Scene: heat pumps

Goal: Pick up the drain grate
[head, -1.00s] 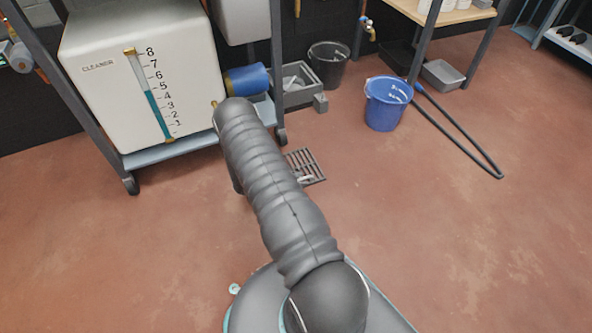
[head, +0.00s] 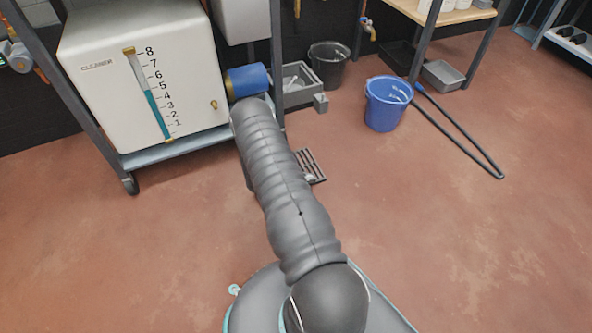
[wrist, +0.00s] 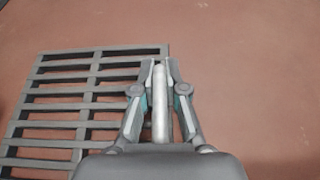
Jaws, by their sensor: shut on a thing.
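The drain grate (wrist: 84,92) is a dark grey slatted plate. In the wrist view it fills the left side, its right edge running up to my gripper. In the head view the grate (head: 316,165) shows only partly, just right of my arm, which hides its left part. My gripper (wrist: 161,66) has its fingers close together on a pale bar (wrist: 160,108) at the grate's right edge. Where the bar joins the grate is hidden by the fingers. I cannot tell whether the grate is clear of the floor.
A white cleaner tank (head: 140,75) on a wheeled rack stands at the left, with a blue cylinder (head: 248,80) beside it. A grey box (head: 298,88), a black bucket (head: 328,66) and a blue bucket (head: 386,104) stand behind.

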